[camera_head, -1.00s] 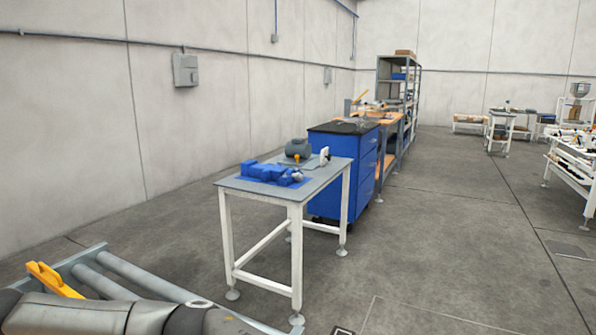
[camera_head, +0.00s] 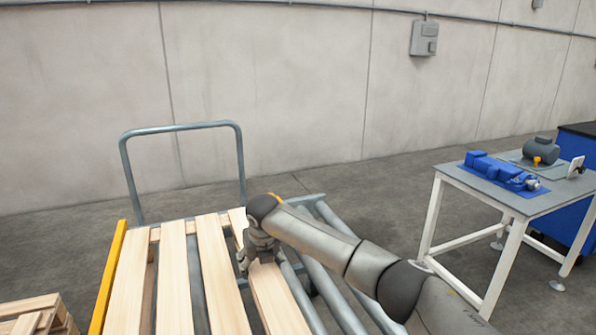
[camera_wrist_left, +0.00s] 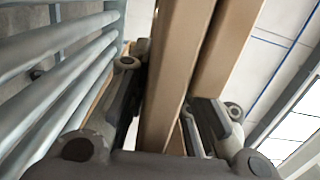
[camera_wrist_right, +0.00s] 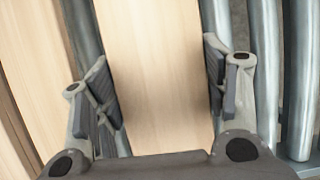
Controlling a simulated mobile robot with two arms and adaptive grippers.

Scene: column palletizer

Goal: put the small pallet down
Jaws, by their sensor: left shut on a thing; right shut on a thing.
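The small pallet (camera_head: 175,275), with pale wooden slats, lies across the lower left of the head view, over grey rollers. My right gripper (camera_head: 262,258) is at its right-hand slat; in the right wrist view its fingers (camera_wrist_right: 157,60) are on both sides of that slat (camera_wrist_right: 155,100), shut on it. The left gripper is outside the head view. In the left wrist view its fingers (camera_wrist_left: 172,85) are on both sides of a wooden board (camera_wrist_left: 178,70), shut on it. I cannot tell whether the pallet's underside touches the rollers.
Grey rollers (camera_head: 338,268) run along the pallet's right side. A yellow bar (camera_head: 108,275) is at its left, and a grey tube handle (camera_head: 182,128) stands behind. More wooden slats (camera_head: 35,315) show at the lower left. A table (camera_head: 500,190) with blue parts stands at the right.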

